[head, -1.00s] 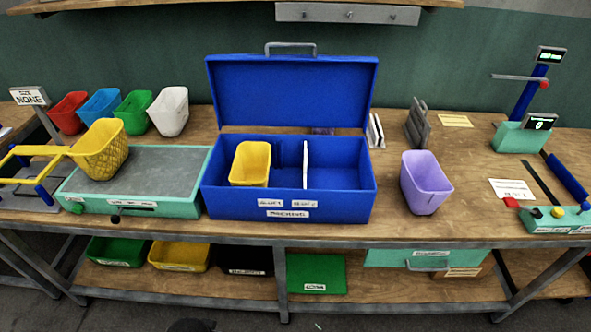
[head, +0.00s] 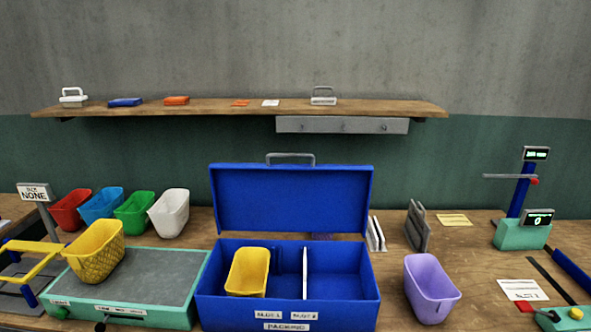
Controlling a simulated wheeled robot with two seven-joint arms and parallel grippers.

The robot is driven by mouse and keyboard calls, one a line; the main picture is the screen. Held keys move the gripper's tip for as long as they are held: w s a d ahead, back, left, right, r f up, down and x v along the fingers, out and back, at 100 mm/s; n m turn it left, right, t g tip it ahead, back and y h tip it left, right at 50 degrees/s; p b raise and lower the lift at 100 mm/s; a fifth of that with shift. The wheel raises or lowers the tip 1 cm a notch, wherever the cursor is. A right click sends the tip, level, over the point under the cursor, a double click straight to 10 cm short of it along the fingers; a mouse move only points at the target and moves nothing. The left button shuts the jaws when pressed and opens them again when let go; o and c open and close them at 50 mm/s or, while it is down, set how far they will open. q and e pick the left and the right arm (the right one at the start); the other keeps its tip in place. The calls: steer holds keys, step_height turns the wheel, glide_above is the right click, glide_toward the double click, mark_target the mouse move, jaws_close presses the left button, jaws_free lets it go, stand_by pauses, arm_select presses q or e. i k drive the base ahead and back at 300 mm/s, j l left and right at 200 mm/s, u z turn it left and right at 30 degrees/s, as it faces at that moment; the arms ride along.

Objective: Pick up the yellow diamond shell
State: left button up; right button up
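A yellow shell with a diamond-like pattern on its side (head: 95,252) stands on the left end of a grey-topped teal tray (head: 150,275), tilted a little. A second yellow shell (head: 248,272), which looks smoother, sits in the left compartment of the open blue packing box (head: 340,322). Neither gripper shows in the head view.
Red (head: 70,210), blue (head: 101,206), green (head: 134,213) and white (head: 169,213) shells stand behind the tray. A purple shell (head: 431,288) stands right of the box. A yellow-handled device (head: 28,262) is at the far left. A wall shelf (head: 210,109) hangs above.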

mark_target(99, 253)
steer(key=u, duration=1.25)
